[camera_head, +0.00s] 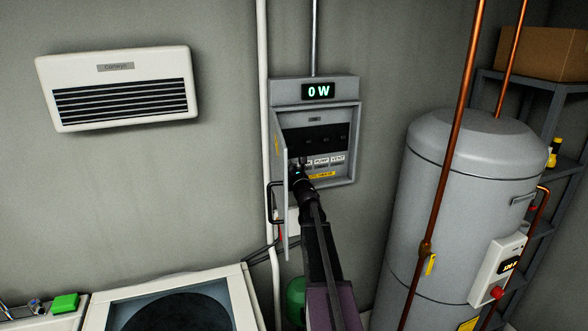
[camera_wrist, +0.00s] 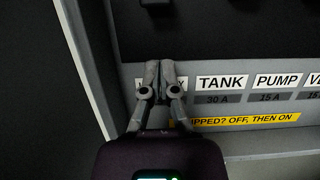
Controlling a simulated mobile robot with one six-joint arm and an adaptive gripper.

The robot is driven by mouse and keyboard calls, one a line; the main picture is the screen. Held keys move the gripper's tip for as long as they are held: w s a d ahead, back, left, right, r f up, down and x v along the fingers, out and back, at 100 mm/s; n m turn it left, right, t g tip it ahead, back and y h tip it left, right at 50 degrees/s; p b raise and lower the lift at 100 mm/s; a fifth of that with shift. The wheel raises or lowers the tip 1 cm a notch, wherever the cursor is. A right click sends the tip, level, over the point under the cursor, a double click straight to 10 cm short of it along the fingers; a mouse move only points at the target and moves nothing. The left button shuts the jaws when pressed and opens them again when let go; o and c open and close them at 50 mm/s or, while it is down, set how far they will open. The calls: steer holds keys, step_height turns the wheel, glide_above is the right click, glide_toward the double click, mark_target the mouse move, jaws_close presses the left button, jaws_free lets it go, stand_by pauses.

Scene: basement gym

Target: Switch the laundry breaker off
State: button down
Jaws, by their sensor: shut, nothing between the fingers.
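The grey breaker box (camera_head: 352,115) is on the wall with its door (camera_head: 279,180) swung open to the left. Its display reads 0 W. My gripper (camera_head: 301,166) reaches into the lower left of the box. In the wrist view my gripper (camera_wrist: 160,66) is shut and empty, its fingertips in front of the leftmost label (camera_wrist: 142,84), of which only the edges show, ending in Y. A dark breaker toggle (camera_wrist: 155,3) is above the fingertips, cut by the frame's top; a gap separates them. Whether it is on or off cannot be told.
Labels TANK (camera_wrist: 222,82) and PUMP (camera_wrist: 277,80) follow to the right, above a yellow strip (camera_wrist: 240,120). A white pipe (camera_head: 264,90) runs behind the door. A grey tank (camera_head: 450,200) and copper pipe (camera_head: 447,170) stand right.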

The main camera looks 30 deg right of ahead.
steer(key=shift+s+r+p, duration=0.2)
steer(key=shift+r+p, duration=1.15)
steer(key=shift+r, duration=0.4)
steer(key=shift+s+a+r+p, duration=0.1)
steer(key=shift+s+r+p, duration=0.2)
steer(key=shift+r+p, duration=0.6)
steer(key=shift+f, duration=0.15)
steer(key=b+v, duration=0.3)
steer(key=v, duration=0.8)
steer(key=shift+s+f+b, duration=0.2)
steer(key=shift+s+b, duration=0.1)
steer(key=shift+b, duration=0.05)
